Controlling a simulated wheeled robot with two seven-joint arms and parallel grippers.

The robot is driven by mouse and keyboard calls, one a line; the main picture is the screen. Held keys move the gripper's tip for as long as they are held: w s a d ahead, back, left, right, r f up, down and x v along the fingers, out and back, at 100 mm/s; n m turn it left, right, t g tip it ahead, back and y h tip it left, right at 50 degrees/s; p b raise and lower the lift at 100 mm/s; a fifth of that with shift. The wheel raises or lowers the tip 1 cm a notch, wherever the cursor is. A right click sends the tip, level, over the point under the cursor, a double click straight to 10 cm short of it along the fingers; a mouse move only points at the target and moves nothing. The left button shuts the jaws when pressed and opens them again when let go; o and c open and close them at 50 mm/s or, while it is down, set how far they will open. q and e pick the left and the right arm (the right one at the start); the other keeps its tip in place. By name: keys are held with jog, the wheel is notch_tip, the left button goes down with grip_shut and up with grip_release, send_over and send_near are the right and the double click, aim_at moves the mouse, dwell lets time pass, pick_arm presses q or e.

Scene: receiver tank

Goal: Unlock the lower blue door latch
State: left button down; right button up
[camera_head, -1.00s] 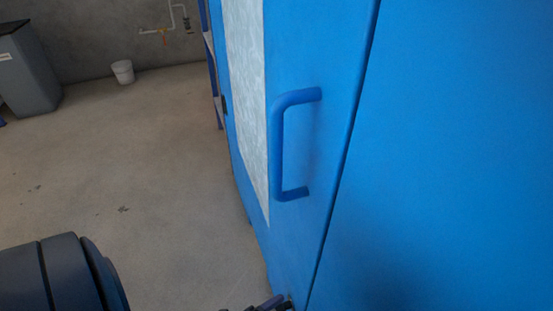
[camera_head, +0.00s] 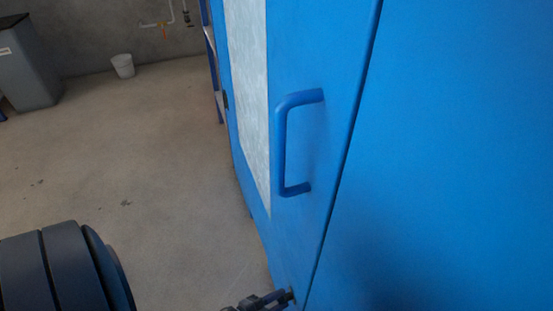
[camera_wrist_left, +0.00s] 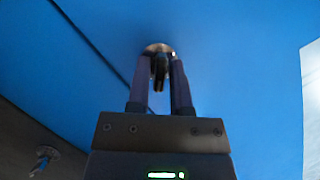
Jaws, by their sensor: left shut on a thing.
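The lower door latch (camera_wrist_left: 158,50) is a small round metal fitting with a dark knob on the blue door (camera_wrist_left: 235,90). In the left wrist view it sits at the top middle. My left gripper (camera_wrist_left: 160,75) is shut on the dark latch knob, one finger on either side. In the head view the gripper (camera_head: 275,300) shows at the bottom edge, its tip against the latch low on the door, close to the door seam. The fingers hide part of the latch. My right gripper is not in view.
A blue bar handle (camera_head: 283,145) stands out from the door above the latch. A pale panel (camera_head: 250,95) runs down the door. A grey bin (camera_head: 27,65) and a white bucket (camera_head: 123,66) stand far left. The floor (camera_head: 150,170) between is clear.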

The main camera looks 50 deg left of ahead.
pick_arm(q)
jog(key=shift+n+g+h, duration=0.4)
jog(key=shift+n+h, duration=0.2)
jog(key=shift+n, duration=0.4)
jog(key=shift+a+n+g+h, duration=0.1)
jog(key=shift+n+g+h, duration=0.7)
jog(key=shift+n, duration=0.9)
jog(key=shift+h, duration=0.3)
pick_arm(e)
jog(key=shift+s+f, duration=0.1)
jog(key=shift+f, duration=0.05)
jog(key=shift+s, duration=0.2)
pick_arm(q)
jog(key=c, duration=0.7)
grip_release()
jog(key=shift+r, duration=0.1)
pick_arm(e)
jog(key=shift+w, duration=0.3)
